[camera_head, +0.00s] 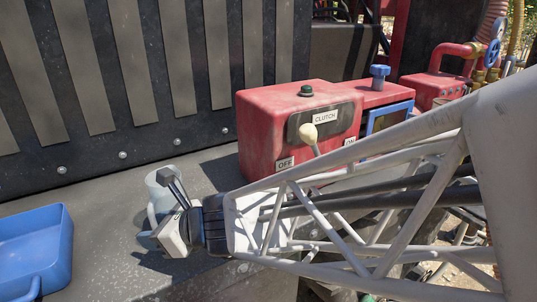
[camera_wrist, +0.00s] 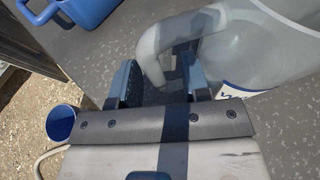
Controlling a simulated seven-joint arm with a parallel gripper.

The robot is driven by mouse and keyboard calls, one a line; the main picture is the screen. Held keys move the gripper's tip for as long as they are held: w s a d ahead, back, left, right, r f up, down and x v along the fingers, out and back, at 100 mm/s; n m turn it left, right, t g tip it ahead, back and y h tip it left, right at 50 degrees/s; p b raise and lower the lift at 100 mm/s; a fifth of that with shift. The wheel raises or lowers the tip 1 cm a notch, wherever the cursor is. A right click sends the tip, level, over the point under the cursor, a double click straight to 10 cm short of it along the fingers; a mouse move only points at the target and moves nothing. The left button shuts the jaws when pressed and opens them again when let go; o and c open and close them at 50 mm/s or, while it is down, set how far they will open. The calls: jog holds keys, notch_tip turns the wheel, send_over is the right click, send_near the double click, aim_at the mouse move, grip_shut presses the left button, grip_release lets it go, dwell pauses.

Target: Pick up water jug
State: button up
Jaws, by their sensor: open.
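The water jug (camera_wrist: 275,45) is a translucent grey-white vessel with a loop handle (camera_wrist: 150,50) and a partly visible label. It fills the upper right of the wrist view. In the head view the jug (camera_head: 153,190) stands on the dark grey surface, partly hidden behind my gripper (camera_head: 168,208). My gripper (camera_wrist: 158,80) is open and holds nothing. Its two dark fingers point toward the jug, and in the wrist view the lower part of the handle appears between them. I cannot tell whether a finger touches it.
A blue tub (camera_head: 40,250) lies at the left; a blue container (camera_wrist: 88,10) shows at the wrist view's top left. A blue-lined cup (camera_wrist: 62,122) is at lower left there. A red control box (camera_head: 262,130) with a lever stands behind my arm. A slatted dark wall (camera_head: 100,120) rises behind.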

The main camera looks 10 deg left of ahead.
dwell(0.6)
grip_shut()
